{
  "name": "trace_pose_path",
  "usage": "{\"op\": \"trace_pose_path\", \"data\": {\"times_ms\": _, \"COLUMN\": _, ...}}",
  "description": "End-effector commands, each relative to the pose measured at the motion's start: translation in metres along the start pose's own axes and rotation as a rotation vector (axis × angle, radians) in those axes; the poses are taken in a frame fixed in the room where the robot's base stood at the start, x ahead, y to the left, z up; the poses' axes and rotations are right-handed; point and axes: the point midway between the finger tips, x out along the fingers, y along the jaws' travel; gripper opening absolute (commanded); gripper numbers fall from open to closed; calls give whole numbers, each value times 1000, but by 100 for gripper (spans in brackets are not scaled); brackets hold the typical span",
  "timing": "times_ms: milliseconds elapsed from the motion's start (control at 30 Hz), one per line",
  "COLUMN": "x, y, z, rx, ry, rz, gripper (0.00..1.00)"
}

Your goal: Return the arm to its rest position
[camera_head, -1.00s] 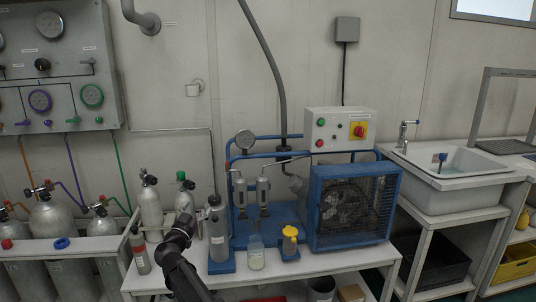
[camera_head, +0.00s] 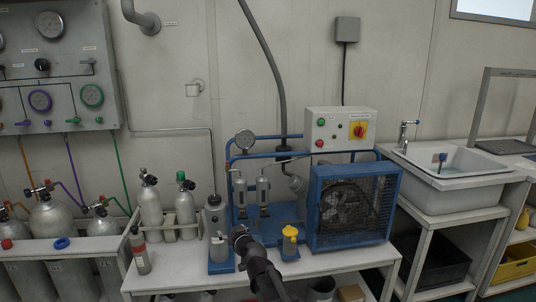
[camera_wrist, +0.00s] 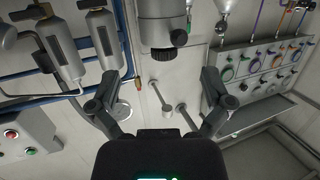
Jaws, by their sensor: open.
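My gripper (camera_wrist: 162,100) shows in the wrist view with its two black fingers spread wide and nothing between them. In the head view my dark arm rises from the bottom edge, and my gripper (camera_head: 240,236) is at its upper end. It is raised in front of the blue compressor frame, to the right of a short grey cylinder (camera_head: 221,250) on the blue base. My arm hides part of the bench front, and the clear bottle there is out of sight.
The white bench (camera_head: 180,268) is clear between bottle and short cylinder.

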Motion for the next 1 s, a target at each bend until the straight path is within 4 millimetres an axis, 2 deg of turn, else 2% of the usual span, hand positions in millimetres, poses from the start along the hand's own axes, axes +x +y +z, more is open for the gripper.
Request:
{"op": "trace_pose_path", "data": {"times_ms": 367, "x": -79, "y": 54, "z": 91, "rx": 69, "ry": -444, "rz": -28, "gripper": 100}}
{"op": "trace_pose_path", "data": {"times_ms": 600, "x": -150, "y": 91, "z": 146, "rx": 154, "ry": -754, "rz": 41, "gripper": 100}}
{"op": "trace_pose_path", "data": {"times_ms": 800, "x": -218, "y": 118, "z": 181, "rx": 244, "ry": -1000, "rz": 141, "gripper": 100}}
{"op": "trace_pose_path", "data": {"times_ms": 1000, "x": -267, "y": 132, "z": 200, "rx": 314, "ry": -1165, "rz": 230, "gripper": 100}}
